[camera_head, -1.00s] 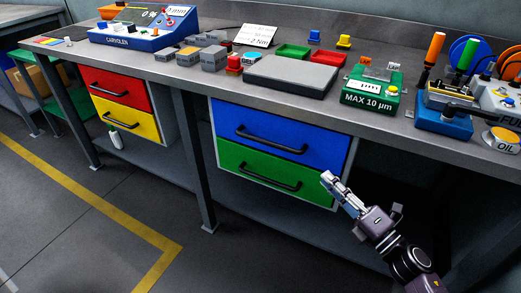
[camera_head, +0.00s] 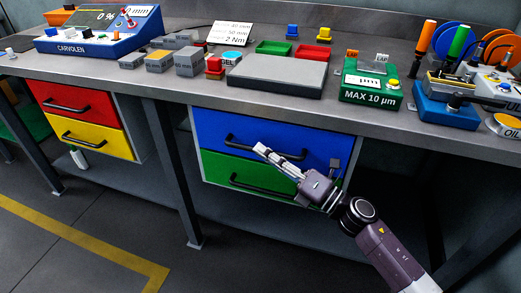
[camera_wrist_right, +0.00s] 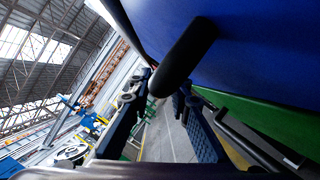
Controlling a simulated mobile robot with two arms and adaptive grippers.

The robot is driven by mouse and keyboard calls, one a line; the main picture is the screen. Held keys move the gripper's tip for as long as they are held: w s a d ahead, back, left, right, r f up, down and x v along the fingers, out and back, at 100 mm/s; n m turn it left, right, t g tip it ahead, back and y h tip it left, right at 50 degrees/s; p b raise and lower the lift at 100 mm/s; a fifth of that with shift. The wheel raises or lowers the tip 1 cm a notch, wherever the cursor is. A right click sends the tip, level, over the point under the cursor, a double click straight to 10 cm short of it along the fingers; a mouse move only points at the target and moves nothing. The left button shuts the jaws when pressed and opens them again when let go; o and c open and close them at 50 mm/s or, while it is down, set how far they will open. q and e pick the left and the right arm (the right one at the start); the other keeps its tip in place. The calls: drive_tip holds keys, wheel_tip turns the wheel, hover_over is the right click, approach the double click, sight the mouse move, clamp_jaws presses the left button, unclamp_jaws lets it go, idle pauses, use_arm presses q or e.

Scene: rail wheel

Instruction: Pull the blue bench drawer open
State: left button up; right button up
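The blue drawer (camera_head: 310,140) is closed, flush in the bench above the green drawer. My right gripper (camera_head: 264,150) is in front of the blue drawer, fingers pointing up-left at the handle. In the right wrist view the handle (camera_wrist_right: 185,60) looms large before the blue front (camera_wrist_right: 255,45), close to the fingertips (camera_wrist_right: 164,88). The two fingers stand apart, one on each side of the handle's near end. I cannot tell whether they touch it. My left gripper is not in view.
The green drawer (camera_head: 215,168) with its own handle (camera_head: 240,182) lies just below. A red drawer (camera_head: 60,95) and a yellow drawer (camera_head: 95,140) are at left, beyond a bench leg (camera_head: 175,170). The benchtop (camera_head: 210,93) overhangs the drawers and carries instruments.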

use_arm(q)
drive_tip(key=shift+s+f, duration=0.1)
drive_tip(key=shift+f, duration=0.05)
use_arm(e)
drive_tip(key=shift+x, duration=0.75)
clamp_jaws()
